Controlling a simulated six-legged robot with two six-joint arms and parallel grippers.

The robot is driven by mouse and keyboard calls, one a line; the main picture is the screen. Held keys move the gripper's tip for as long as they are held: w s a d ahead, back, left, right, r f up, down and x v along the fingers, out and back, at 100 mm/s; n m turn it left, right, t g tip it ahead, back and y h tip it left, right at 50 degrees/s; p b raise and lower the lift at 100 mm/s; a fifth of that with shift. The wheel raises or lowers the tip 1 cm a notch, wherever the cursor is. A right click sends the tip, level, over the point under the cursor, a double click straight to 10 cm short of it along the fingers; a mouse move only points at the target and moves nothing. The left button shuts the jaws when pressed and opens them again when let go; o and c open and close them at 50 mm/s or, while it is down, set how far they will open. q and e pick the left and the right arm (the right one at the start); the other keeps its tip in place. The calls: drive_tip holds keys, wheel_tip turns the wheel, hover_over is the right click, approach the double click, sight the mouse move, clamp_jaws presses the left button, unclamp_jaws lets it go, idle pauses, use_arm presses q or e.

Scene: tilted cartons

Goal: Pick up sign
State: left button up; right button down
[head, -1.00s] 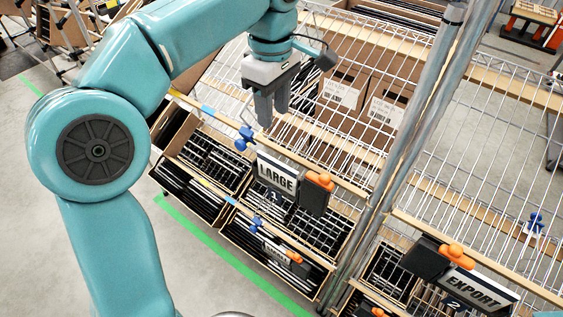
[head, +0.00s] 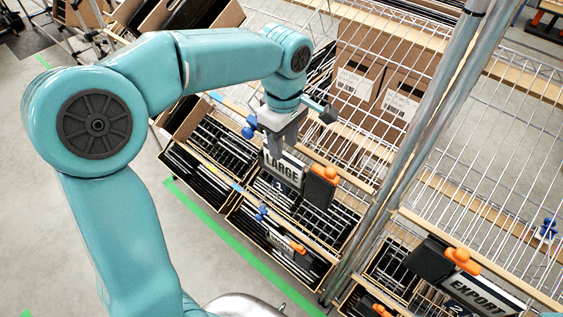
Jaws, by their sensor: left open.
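A white sign with a dark frame reading "LARGE" (head: 284,170) hangs at the front edge of the upper wire shelf, tilted in the picture. A dark block with an orange clip (head: 321,184) is at its right end. My left gripper (head: 274,148) points down at the sign's top edge. Its fingers are open and overlap the sign's upper part in the picture; I cannot tell whether they touch it. A second sign reading "EXPORT" (head: 478,296) is on the shelf at lower right. My right gripper is not in view.
Metal posts (head: 415,140) stand right of the sign. Brown cartons (head: 362,78) sit on the rack behind. Cartons of dark flat items (head: 216,145) stand tilted below, with another small sign (head: 281,243). Grey floor (head: 190,240) with green tape (head: 235,246) is open at left.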

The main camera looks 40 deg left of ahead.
sight(284, 151)
use_arm(q)
drive_tip(key=f, duration=0.4)
drive_tip(key=shift+w+p, duration=0.25)
drive_tip(key=shift+p, duration=0.05)
drive_tip(key=shift+s+a+f, duration=0.1)
drive_tip(key=shift+s, duration=0.25)
drive_tip(key=shift+w, duration=0.25)
clamp_jaws()
drive_tip(key=shift+s, duration=0.1)
